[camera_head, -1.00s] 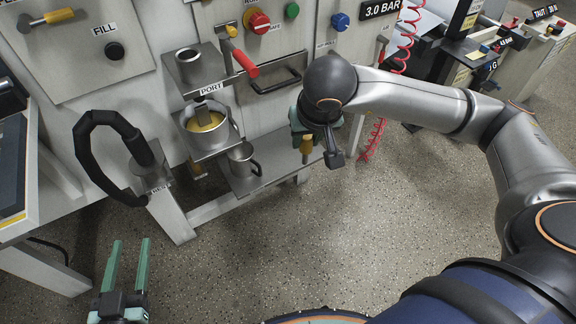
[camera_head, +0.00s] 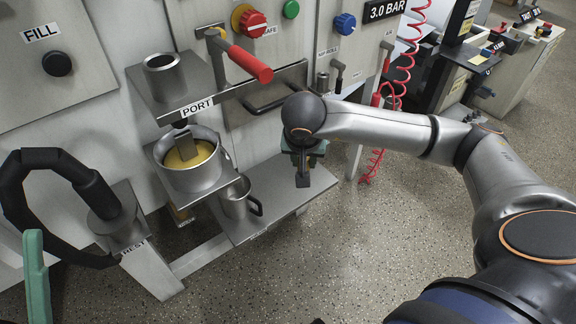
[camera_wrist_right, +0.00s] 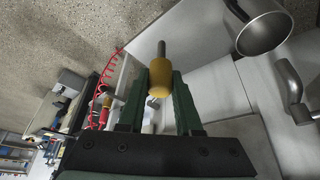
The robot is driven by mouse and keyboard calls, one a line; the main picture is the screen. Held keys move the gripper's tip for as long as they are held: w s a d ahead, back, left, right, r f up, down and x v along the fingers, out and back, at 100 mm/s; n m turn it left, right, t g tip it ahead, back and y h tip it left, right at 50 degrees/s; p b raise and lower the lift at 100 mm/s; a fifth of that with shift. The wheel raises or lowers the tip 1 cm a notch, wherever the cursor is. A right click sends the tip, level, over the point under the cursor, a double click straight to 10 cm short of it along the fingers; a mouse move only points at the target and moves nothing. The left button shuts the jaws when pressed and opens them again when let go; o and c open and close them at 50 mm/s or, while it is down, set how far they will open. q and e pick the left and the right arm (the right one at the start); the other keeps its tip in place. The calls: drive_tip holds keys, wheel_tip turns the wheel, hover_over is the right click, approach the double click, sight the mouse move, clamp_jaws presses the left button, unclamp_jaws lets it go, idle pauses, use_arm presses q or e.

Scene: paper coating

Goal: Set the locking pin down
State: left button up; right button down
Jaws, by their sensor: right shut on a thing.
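The locking pin (camera_wrist_right: 161,76) has a yellow grip and a grey metal shank; I take this piece to be the pin. It sits between the green fingers of my right gripper (camera_wrist_right: 160,92) in the right wrist view, with the shank pointing away from the palm.
A metal cup (camera_head: 237,198) stands on the small shelf, left of my right gripper. A pot (camera_head: 195,172) with yellow liquid sits under the PORT shelf (camera_head: 205,98). A red-handled lever (camera_head: 250,63) juts out above. Floor is open in front.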

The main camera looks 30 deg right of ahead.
drive_tip(key=w+d+f+b, duration=0.1)
drive_tip(key=w+f+b, duration=0.1)
drive_tip(key=w+f, duration=0.1)
drive_tip(key=w+d+f+b, duration=0.2)
drive_tip(key=w+f, duration=0.2)
drive_tip(key=f, duration=0.1)
drive_tip(key=w+d+f+b, duration=0.1)
drive_tip(key=w+f+b, duration=0.2)
drive_tip(key=w+f, duration=0.1)
drive_tip(key=shift+w+d+f, duration=0.15)
drive_tip(key=shift+f, duration=0.1)
use_arm(q)
wheel_tip(320, 180, down, 8)
drive_tip(key=shift+w+d+r, duration=0.15)
drive_tip(key=shift+d, duration=0.25)
use_arm(e)
drive_tip(key=shift+r, duration=0.15)
drive_tip(key=c, duration=0.6)
unclamp_jaws()
drive_tip(key=shift+f, duration=0.2)
drive_tip(key=shift+r, duration=0.1)
